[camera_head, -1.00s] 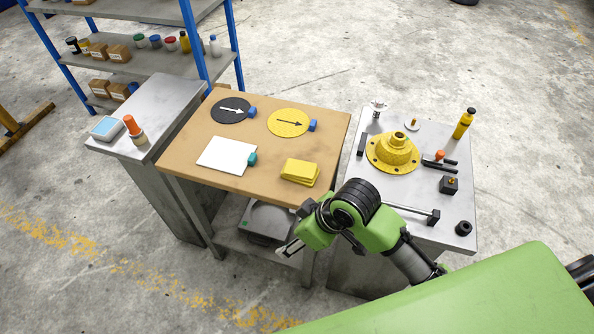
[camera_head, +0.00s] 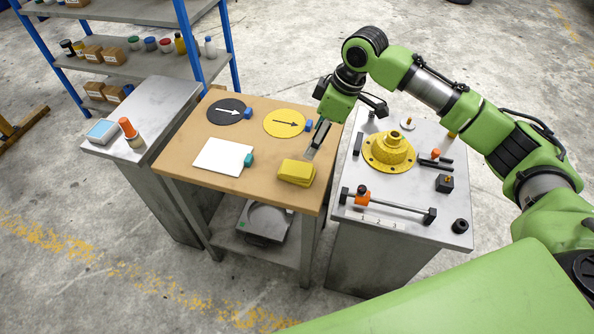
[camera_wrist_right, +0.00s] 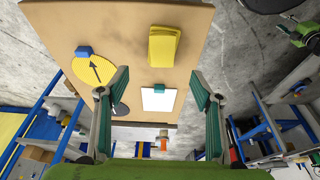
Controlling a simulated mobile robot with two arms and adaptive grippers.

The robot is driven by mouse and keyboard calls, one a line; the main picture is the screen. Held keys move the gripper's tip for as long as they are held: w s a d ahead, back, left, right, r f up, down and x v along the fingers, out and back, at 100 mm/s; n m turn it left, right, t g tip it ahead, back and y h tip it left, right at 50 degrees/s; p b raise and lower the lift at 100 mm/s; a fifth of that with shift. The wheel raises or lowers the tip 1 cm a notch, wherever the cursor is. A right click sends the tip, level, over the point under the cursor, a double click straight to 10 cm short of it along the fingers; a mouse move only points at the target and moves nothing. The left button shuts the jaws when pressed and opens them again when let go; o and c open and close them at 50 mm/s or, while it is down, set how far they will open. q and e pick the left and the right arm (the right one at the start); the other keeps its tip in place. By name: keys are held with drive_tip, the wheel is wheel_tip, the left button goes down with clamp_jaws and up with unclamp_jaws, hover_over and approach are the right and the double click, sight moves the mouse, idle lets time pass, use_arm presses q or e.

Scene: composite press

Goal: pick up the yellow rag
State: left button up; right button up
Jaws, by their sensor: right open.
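The yellow rag (camera_head: 297,172) lies folded on the wooden table (camera_head: 190,154), near its front right corner. It also shows in the right wrist view (camera_wrist_right: 163,46), near the top middle and beyond the fingertips. My right gripper (camera_head: 315,142) is above the right part of the table, just behind the rag in the head view, with its fingers pointing down. In the right wrist view its two fingers (camera_wrist_right: 160,92) are wide apart with nothing between them, and it does not touch the rag. My left gripper is in neither view.
A white sheet (camera_head: 222,156), a black disc (camera_head: 226,111) and a yellow disc (camera_head: 284,123) lie on the same table, with small blue and teal blocks beside them. A grey table on the right holds a yellow flange (camera_head: 390,152) and a bar fixture (camera_head: 385,206).

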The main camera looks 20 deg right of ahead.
hover_over(298, 169)
drive_tip(key=d, duration=0.2)
drive_tip(key=f, duration=0.7)
drive_tip(key=shift+s+f+p, duration=0.3)
drive_tip(key=shift+f+p, duration=0.05)
drive_tip(key=shift+a+f, duration=0.25)
drive_tip(key=shift+f, duration=0.25)
drive_tip(key=p+x, duration=0.1)
drive_tip(key=x, duration=0.3)
drive_tip(key=shift+a+f, duration=0.2)
drive_tip(key=shift+f, duration=0.2)
drive_tip(key=c, duration=1.2)
